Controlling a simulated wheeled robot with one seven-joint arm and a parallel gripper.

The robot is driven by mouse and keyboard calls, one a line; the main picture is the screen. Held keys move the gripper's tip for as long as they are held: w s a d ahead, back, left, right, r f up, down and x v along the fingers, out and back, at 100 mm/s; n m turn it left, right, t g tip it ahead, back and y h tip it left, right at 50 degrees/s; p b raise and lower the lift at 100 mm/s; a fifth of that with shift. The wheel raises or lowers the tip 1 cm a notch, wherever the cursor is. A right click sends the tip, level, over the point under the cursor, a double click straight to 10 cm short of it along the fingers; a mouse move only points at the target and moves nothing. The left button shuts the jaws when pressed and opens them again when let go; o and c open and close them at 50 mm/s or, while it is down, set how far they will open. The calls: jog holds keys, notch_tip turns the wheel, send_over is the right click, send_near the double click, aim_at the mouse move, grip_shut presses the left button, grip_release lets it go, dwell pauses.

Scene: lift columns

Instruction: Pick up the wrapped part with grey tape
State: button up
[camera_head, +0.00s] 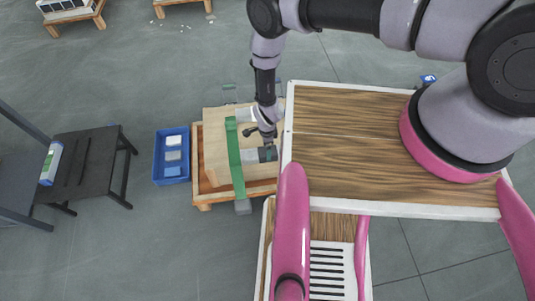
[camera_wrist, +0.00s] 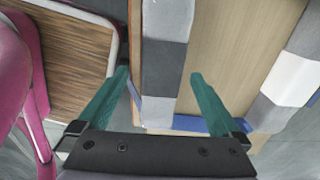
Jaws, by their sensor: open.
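In the wrist view a grey part with a darker grey band (camera_wrist: 165,55), which I take as the grey-taped one, lies between the teal fingers of my gripper (camera_wrist: 158,76). My gripper is open, with a finger on each side of the part; I cannot tell whether either touches it. In the head view this part (camera_head: 262,155) lies on a light wooden block (camera_head: 215,150), beside my gripper (camera_head: 262,142). A second grey part with a white band (camera_wrist: 292,78) is to the right in the wrist view. My gripper partly hides the parts in the head view.
A green strip (camera_head: 234,160) crosses the block, which rests on an orange wooden stand (camera_head: 203,195). My own wood-topped base is close on the right.

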jog(key=f, duration=0.5)
jog(key=shift+w+d+f, duration=0.1)
jog(key=shift+w, duration=0.1)
grip_shut()
